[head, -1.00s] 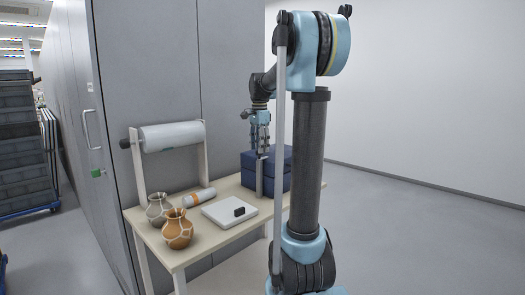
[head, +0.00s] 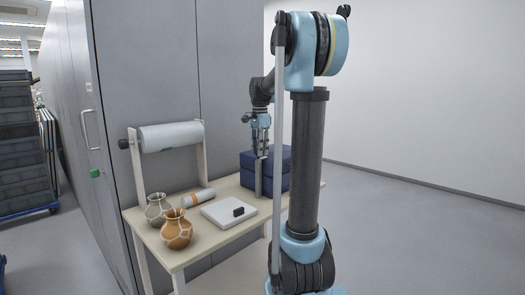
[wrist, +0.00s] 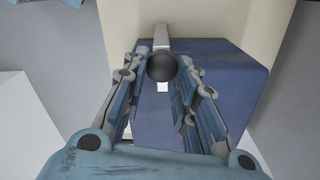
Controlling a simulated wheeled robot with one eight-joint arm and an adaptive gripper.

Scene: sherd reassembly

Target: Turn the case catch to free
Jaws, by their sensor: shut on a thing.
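The dark blue case (head: 275,170) stands at the right end of the table, and its top fills much of the wrist view (wrist: 215,85). A grey upright piece (head: 259,180) stands at the case's near left side. In the wrist view, a dark round knob (wrist: 162,67) sits on a pale grey bar (wrist: 161,35), which I take to be the catch. My gripper (head: 262,153) points down over this spot. Its fingers (wrist: 164,72) are shut on the knob, one on each side. The exact finger contact is partly hidden.
On the table (head: 205,241) are a white slab (head: 222,212) with a small black block (head: 239,212), an orange jar (head: 176,230), a grey jar (head: 158,208) and a banded roll (head: 199,197). A wrapped roll (head: 170,136) hangs on a stand behind. Grey cabinets rise behind.

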